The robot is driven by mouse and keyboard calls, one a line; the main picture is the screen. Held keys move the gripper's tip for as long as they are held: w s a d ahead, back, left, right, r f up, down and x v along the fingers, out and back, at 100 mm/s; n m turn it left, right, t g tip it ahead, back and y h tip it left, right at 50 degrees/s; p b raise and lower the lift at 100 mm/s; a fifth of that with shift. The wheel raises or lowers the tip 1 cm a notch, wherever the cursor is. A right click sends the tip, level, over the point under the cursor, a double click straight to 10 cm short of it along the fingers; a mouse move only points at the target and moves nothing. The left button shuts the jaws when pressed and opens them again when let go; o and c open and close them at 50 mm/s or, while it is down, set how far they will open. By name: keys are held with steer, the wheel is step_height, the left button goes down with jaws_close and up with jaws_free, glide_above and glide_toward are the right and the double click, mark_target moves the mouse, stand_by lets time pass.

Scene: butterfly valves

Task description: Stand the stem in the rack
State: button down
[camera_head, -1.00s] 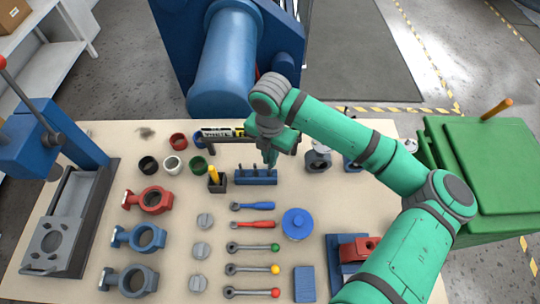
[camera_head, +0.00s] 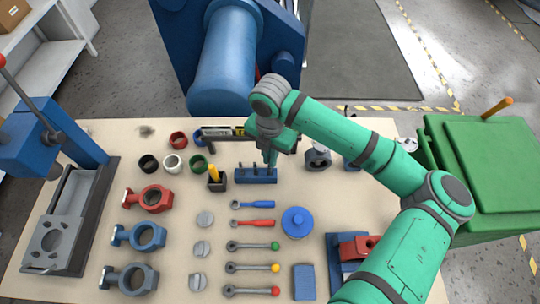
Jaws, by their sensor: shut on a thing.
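The rack is a small blue block (camera_head: 262,176) at the back middle of the table, with thin dark upright stems showing at its left and middle. My gripper (camera_head: 270,158) points down over the right part of the rack. It is shut on a stem, which the fingers mostly hide. I cannot tell how deep the stem's lower end sits in the rack.
A small dark holder with a yellow item (camera_head: 215,176) stands just left of the rack. Red (camera_head: 178,139), white (camera_head: 172,163), black and green rings lie further left. Handles, discs and valve bodies (camera_head: 151,199) fill the front. A dark labelled bar (camera_head: 220,133) stands behind the rack.

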steer(key=shift+f, duration=0.9)
stand_by(0.3)
steer(key=c, duration=1.8)
jaws_free()
steer(key=shift+r, duration=3.5)
